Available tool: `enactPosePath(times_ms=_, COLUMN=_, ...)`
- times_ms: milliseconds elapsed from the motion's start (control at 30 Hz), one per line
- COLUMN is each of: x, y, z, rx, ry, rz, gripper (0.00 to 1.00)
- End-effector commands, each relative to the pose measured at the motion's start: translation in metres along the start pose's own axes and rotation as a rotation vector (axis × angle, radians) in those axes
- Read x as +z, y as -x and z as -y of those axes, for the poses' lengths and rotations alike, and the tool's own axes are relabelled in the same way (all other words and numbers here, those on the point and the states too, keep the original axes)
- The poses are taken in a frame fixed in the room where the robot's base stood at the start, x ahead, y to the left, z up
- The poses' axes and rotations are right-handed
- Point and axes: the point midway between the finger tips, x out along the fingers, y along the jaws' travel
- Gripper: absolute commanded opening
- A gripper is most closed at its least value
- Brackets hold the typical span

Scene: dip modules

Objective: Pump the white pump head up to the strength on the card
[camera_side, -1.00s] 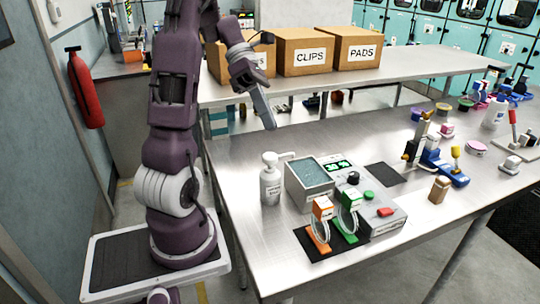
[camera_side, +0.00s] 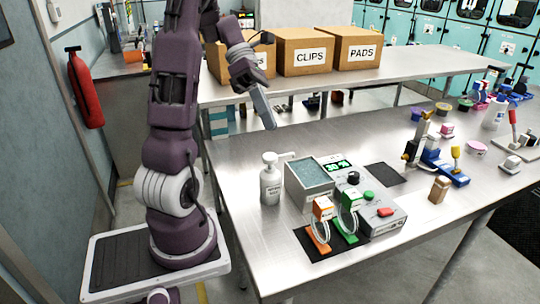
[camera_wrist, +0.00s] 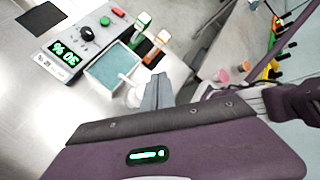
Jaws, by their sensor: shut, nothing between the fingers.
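The pump bottle (camera_side: 270,187) stands upright at the left of the bench, with its white pump head (camera_side: 270,157) on top and the spout pointing right towards the bath (camera_side: 310,174). In the wrist view the pump head (camera_wrist: 129,80) is partly covered by my fingers. My gripper (camera_side: 271,126) is shut and empty, above the pump head and apart from it. Its fingers (camera_wrist: 157,88) also show in the wrist view. The green display (camera_wrist: 65,53) appears to read 30 %.
Right of the bottle, the grey control unit carries a black knob (camera_side: 353,178), a green button (camera_side: 368,195) and a red button (camera_side: 385,212). Orange (camera_side: 321,225) and green (camera_side: 347,213) strip holders stand in front of the bath. Bare bench lies behind the bottle.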

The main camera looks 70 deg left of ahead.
Motion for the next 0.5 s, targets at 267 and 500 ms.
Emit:
enactPosePath(times_ms=267, x=0.018, y=0.024, z=0.017, rx=0.002, ry=-0.002, rz=-0.001, gripper=0.0)
enactPosePath(times_ms=500, x=0.019, y=0.026, z=0.019, rx=0.0, ry=0.0, rz=-0.001, gripper=0.0)
